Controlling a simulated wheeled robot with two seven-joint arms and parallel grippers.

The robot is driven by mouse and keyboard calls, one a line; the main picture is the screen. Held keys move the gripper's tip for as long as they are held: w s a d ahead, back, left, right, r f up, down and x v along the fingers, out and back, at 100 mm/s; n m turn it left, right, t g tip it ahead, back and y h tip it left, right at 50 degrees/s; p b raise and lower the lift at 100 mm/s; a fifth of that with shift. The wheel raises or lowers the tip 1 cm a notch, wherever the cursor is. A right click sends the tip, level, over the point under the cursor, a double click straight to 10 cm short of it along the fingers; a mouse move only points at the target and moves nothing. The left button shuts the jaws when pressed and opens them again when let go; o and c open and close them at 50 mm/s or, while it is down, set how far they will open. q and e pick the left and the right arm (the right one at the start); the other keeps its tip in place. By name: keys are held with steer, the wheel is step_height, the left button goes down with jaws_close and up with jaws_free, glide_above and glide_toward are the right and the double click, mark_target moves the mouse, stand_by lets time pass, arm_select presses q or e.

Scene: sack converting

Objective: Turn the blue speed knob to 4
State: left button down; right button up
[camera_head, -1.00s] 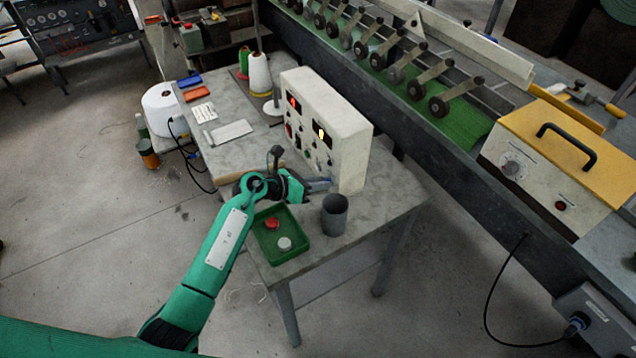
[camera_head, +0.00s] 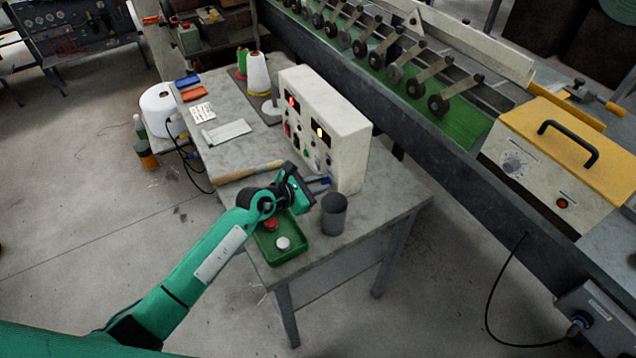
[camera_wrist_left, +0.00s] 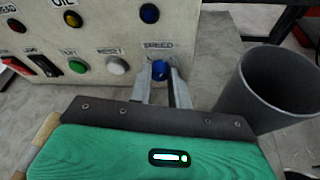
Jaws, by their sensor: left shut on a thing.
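The cream control box (camera_head: 346,150) stands on the grey table, its panel facing left. The blue speed knob (camera_wrist_left: 160,70) is on the panel's lower right in the left wrist view, under the "SPEED" label; the dial numbers are not readable. My left gripper (camera_wrist_left: 163,82) has its two grey fingers on either side of the knob and is shut on it. In the head view my left gripper (camera_head: 322,187) reaches the box's lower front corner, and the knob shows only as a small blue spot there. My right gripper is not in view.
A dark grey cup (camera_head: 334,215) stands close beside my left gripper. A green tray (camera_head: 264,258) with a red and a white button-like piece lies in front. A wooden-handled tool (camera_head: 235,174) lies left of the box. The table's right front corner is clear.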

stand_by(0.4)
arm_select(q)
steer(key=c, duration=1.3)
jaws_free()
steer(key=b+v, duration=0.2)
steer(key=v, duration=1.2)
